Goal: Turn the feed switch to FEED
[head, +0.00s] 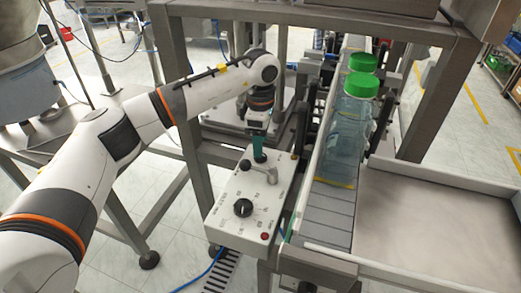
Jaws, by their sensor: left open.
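The pale control box (226,206) stands in the middle, beside the conveyor. On its top are a grey lever-type switch (270,175) near the far end and a black rotary knob (243,208) nearer me. The printed labels are too small to read, so I cannot tell which position reads FEED. My left gripper (259,157) points down just above the far end of the box, close to the grey switch. Its teal fingers are open; I cannot tell whether they touch the switch. My right gripper is not in view.
A red button (265,236) sits on the box's near right corner. Clear bottles with green caps (362,85) stand on the conveyor (325,222) to the right. A steel frame post (195,110) rises behind the box. An empty metal tray (435,220) lies at the right.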

